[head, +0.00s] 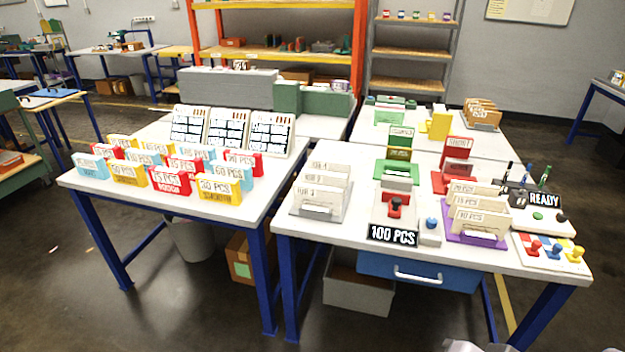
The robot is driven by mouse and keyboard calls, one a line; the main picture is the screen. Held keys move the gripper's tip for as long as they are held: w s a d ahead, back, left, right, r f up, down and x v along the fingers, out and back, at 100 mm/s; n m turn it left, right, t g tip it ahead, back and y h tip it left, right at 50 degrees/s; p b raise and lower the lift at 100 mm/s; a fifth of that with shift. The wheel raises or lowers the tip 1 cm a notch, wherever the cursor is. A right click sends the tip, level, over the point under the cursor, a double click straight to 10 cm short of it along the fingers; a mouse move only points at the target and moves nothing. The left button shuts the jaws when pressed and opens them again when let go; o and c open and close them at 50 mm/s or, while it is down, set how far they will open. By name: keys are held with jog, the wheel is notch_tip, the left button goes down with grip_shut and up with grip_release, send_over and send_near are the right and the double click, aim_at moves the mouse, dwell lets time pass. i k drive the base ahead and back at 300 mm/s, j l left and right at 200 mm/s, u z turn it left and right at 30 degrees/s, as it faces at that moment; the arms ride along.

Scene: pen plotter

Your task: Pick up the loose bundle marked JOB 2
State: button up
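I cannot make out a JOB 2 mark on any bundle; most small lettering is too blurred. Cream card bundles stand upright in a grey rack (296,208) at the left of the right-hand table. More cream bundles (481,221) stand in a purple rack (466,237) at the right. Tan bundles (482,110) sit in a holder at the back right. Red, yellow and light-blue blocks with PCS labels (170,181) stand in rows on the left table. My gripper's fingertips do not show; only pale pieces, perhaps of my arm, cut the bottom edge.
A READY sign (544,199) and a coloured lever panel (552,253) are at the right. Three tilted boards (228,130) stand behind the blocks. A gap separates the front tables.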

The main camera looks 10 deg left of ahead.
aim_at(307, 176)
jog(key=i+j, duration=0.55)
jog(key=j, duration=0.25)
jog(key=i+j, duration=0.3)
jog(key=j, duration=0.15)
jog(key=i+j, duration=0.3)
jog(key=i+j+z, duration=0.1)
jog(key=i+j, duration=0.2)
jog(key=j, duration=0.2)
jog(key=i+j, duration=0.25)
jog(key=j, duration=0.2)
